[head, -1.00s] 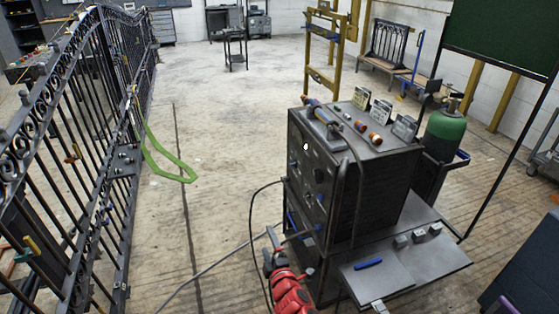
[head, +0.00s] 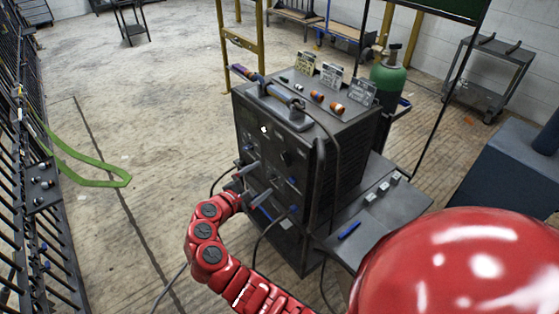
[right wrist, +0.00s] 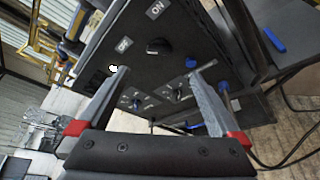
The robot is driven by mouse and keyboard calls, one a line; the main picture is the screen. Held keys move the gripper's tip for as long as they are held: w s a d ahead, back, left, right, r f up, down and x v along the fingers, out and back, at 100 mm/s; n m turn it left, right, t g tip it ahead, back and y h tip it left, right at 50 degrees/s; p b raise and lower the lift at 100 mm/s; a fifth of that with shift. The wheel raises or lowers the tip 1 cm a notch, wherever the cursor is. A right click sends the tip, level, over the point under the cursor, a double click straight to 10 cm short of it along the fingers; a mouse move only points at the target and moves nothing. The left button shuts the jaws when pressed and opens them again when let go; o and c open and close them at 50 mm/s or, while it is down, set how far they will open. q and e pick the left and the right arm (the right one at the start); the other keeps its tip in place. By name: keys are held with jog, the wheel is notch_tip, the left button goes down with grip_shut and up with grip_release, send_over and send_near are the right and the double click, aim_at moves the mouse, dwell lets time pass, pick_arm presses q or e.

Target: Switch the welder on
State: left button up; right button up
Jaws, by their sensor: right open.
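The welder (head: 352,135) is a dark box on a cart, with its front panel facing left. In the right wrist view the panel shows a black rotary knob (right wrist: 158,46), an ON label (right wrist: 157,9), an OFF label (right wrist: 124,44) and smaller dials below. I cannot tell which label the knob points to. My right gripper (head: 257,183) is at the lower part of the panel. In the right wrist view its two fingers (right wrist: 160,77) are apart and empty. The knob appears beyond the fingertips, between their lines; contact is not visible. My left gripper is out of view.
A green gas cylinder (head: 388,78) stands behind the welder. A side shelf (head: 385,212) holds a blue marker (head: 349,230) and small blocks. Cables hang near the cart. A metal gate (head: 18,150) stands at the left, with open floor (head: 120,110) between it and the welder.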

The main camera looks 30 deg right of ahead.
aim_at(285, 163)
jog(key=p+x, duration=0.1)
jog(key=x, duration=1.2)
jog(key=shift+w+d+f+p, duration=0.1)
jog(key=shift+w+d+p, duration=0.1)
jog(key=shift+p, duration=0.1)
jog(key=c, duration=1.4)
jog(key=shift+f+b, duration=0.25)
jog(key=shift+b, duration=0.4)
jog(key=shift+f+m+t+h+b, duration=0.3)
jog(key=shift+m+h+b, duration=0.55)
jog(key=shift+m+b, duration=3.55)
jog(key=shift+f+m+t+h+b, duration=0.1)
jog(key=shift+m+t+h+b, duration=0.55)
jog(key=shift+b, duration=7.4)
jog(key=shift+f+m+t+h+b, duration=0.15)
jog(key=shift+m+h+b, duration=0.95)
jog(key=shift+m+b, duration=3.35)
jog(key=n+b, duration=0.3)
jog(key=shift+n, duration=0.3)
jog(key=o, duration=1.4)
